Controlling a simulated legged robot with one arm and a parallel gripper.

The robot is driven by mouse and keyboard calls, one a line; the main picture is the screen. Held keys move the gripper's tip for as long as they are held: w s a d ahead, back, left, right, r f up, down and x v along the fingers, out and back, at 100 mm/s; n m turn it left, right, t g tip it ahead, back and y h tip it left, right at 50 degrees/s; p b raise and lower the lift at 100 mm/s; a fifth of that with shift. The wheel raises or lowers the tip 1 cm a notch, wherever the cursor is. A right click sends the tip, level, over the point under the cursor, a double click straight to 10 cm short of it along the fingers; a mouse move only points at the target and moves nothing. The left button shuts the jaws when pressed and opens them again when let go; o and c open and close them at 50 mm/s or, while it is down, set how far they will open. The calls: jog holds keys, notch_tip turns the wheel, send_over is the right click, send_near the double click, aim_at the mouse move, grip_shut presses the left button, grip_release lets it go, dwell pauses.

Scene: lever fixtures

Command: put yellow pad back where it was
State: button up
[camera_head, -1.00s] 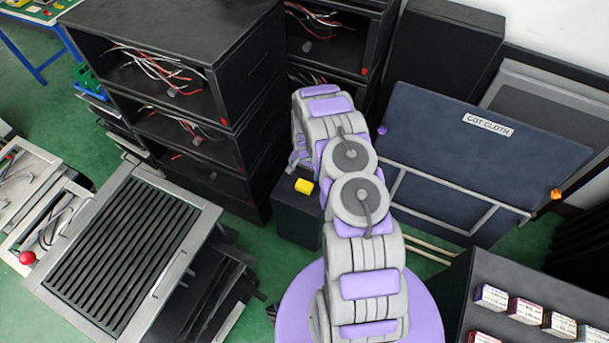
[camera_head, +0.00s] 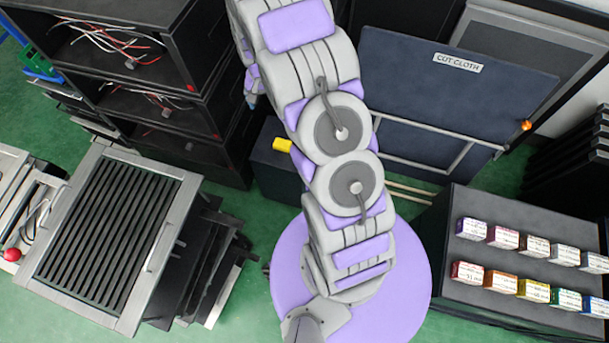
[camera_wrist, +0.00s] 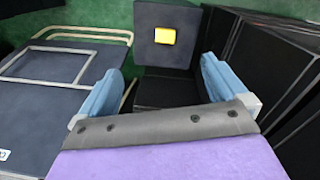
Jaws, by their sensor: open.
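The yellow pad (camera_head: 282,145) is a small yellow block on top of a dark box (camera_head: 268,168) in the head view, left of my arm. In the wrist view the yellow pad (camera_wrist: 165,36) lies on the flat dark top (camera_wrist: 146,52) of that box, beyond my fingers. My gripper (camera_wrist: 158,85) is open, with its two blue fingers wide apart and nothing between them. The pad is clear of both fingers. In the head view my arm hides most of the gripper; a bluish finger part shows at its left edge.
Black shelves (camera_head: 150,85) with loose wires stand left of the box. A stand with several small coloured boxes (camera_head: 530,255) is at right. A slatted metal-framed panel (camera_head: 115,235) is at left.

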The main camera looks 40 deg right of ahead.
jog(key=s+a+r+n, duration=0.2)
jog(key=s+a+r, duration=0.2)
jog(key=s+r, duration=0.4)
jog(key=s+a+r+n, duration=0.1)
jog(key=s+a+r, duration=0.2)
jog(key=s+r, duration=0.45)
jog(key=s+a+r+n, duration=0.1)
jog(key=s+r, duration=0.1)
jog(key=s, duration=0.4)
jog(key=s+a+r+n, duration=0.1)
jog(key=s+a+r, duration=0.1)
jog(key=s, duration=0.5)
jog(key=s+a+r+n+g, duration=0.1)
jog(key=s+a+r+n, duration=0.1)
jog(key=s+r, duration=0.2)
jog(key=s, duration=0.3)
jog(key=shift+s+r, duration=0.15)
jog(key=shift+r, duration=0.1)
